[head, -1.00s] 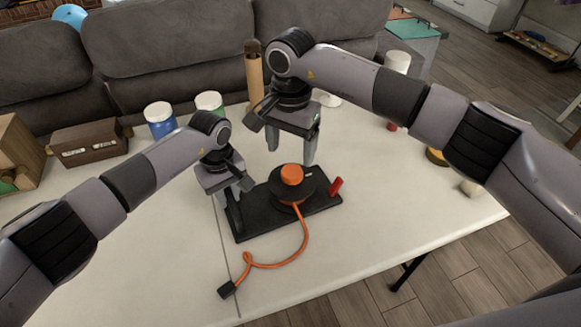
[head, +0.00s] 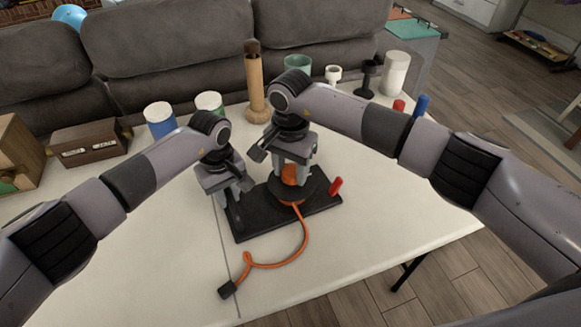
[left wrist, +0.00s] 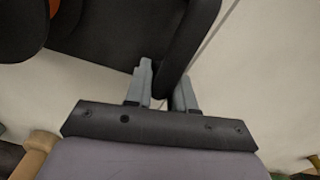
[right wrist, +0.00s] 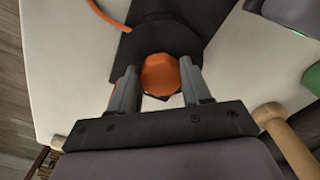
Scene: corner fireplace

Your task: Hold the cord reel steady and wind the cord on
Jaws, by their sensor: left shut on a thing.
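The cord reel's black base (head: 320,205) lies on the table, with a dark round drum (head: 315,190) and an orange knob (head: 289,172) on top. The orange cord (head: 300,238) runs from the drum across the table to a dark plug (head: 228,289). My left gripper (head: 236,194) is shut on a black bar (left wrist: 184,45) at the base's left end. My right gripper (head: 290,178) points down over the drum. Its open fingers stand on both sides of the orange knob, which also shows in the right wrist view (right wrist: 160,76); contact is unclear.
A red peg (head: 336,186) stands at the base's right end. A wooden bottle-shaped thing (head: 254,90), jars (head: 160,118), a brown box (head: 88,142) and a white cylinder (head: 395,73) stand along the back. The table front is clear apart from the cord.

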